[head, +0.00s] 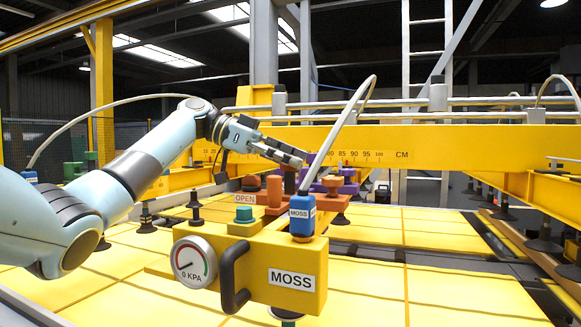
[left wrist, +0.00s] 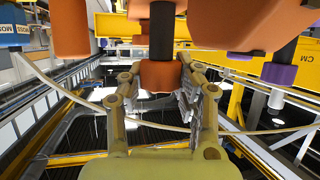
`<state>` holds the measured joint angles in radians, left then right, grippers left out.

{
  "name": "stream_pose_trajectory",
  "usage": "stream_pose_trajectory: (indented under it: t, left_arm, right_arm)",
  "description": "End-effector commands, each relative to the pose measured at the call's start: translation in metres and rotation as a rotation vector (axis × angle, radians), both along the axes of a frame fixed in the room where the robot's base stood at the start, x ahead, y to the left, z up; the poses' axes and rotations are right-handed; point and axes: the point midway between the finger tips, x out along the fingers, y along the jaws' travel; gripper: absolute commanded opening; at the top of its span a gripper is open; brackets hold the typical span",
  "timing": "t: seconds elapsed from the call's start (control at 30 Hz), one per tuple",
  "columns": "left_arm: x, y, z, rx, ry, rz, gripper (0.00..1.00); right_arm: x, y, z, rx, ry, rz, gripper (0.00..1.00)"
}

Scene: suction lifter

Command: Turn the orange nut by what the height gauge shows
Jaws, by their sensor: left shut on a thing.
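My left gripper (head: 292,156) reaches in from the left above the orange parts behind the yellow MOSS block. In the left wrist view, its two fingers (left wrist: 160,85) are shut on the orange nut (left wrist: 158,74), one on each side. The nut sits on a black rod (left wrist: 162,30). In the head view the gripper hides the nut. A centimetre scale (head: 372,155) runs along the yellow beam; part of it is hidden by my arm. I cannot tell a pointer on it. My right gripper is not in view.
Close to the gripper stand an orange post (head: 274,190), a smaller orange knob (head: 331,184), purple blocks (head: 315,172) and a blue MOSS-labelled fitting (head: 302,217) with a hose. A round gauge (head: 194,262) marked KPA and a black handle (head: 232,277) are on the near side.

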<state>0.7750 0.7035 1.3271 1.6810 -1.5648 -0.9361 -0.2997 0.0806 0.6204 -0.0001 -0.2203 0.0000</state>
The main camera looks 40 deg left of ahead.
Motion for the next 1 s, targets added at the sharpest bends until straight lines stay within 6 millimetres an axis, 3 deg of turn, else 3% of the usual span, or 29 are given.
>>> stream_pose_trajectory:
  t: [0.43, 1.0]
  left_arm:
    - [0.000, 0.000, 0.000, 0.000, 0.002, -0.278, 0.00]
    - [0.000, 0.000, -0.002, 0.004, 0.005, -0.341, 0.00]
  right_arm:
    - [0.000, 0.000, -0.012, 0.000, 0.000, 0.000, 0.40]
    - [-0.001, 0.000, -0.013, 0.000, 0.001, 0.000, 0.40]
